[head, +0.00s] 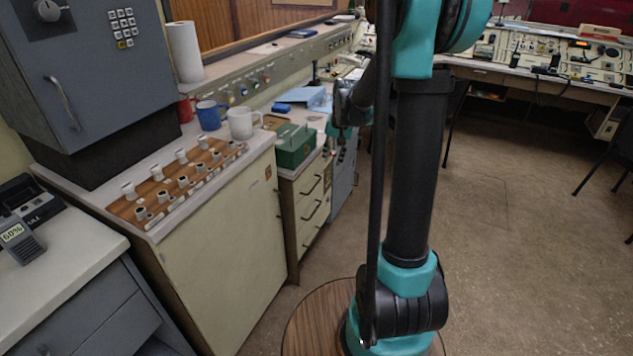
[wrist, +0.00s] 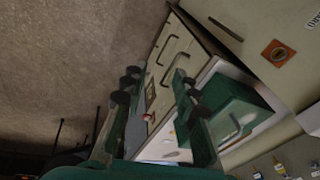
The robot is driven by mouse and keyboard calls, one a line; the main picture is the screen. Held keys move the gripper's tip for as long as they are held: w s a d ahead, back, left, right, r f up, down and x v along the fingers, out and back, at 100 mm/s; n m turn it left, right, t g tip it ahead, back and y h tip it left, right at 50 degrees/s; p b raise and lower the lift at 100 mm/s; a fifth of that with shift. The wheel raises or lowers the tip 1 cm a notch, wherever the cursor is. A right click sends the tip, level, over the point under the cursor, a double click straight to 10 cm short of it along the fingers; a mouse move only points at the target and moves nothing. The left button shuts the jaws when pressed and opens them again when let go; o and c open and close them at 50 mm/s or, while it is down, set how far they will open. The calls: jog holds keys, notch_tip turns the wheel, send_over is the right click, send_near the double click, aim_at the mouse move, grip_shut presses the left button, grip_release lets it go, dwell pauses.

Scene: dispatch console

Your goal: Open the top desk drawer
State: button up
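The cream drawer unit (head: 292,232) stands left of my arm in the head view, with several stacked drawers with dark handles. Its top drawer (head: 310,178) looks shut, flush with the drawers below. My gripper (head: 346,150) hangs pointing down to the right of the unit, apart from the top handle. In the wrist view the drawer fronts (wrist: 172,48) show tilted beyond my gripper (wrist: 156,84). Its two green fingers with dark tips are spread wide, with nothing between them. The finger on the right hides part of the top drawer.
A green box (head: 294,146) sits on top of the drawer unit. A cream cabinet (head: 235,262) with mugs above stands beside it at the left. A round wooden table (head: 305,318) lies below my arm. The brown floor (head: 500,190) to the right is mostly clear.

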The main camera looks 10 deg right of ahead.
jog(key=w+f+m+g, duration=0.1)
jog(key=w+f, duration=0.2)
jog(key=w, duration=0.4)
jog(key=w+f+m, duration=0.1)
jog(key=w+f, duration=0.2)
jog(key=w, duration=0.5)
send_near(316, 184)
jog(key=shift+m+y, duration=0.3)
jog(key=shift+y, duration=0.1)
jog(key=f, duration=0.7)
jog(key=shift+w+a+f, duration=0.3)
jog(key=shift+w+a, duration=0.1)
grip_shut()
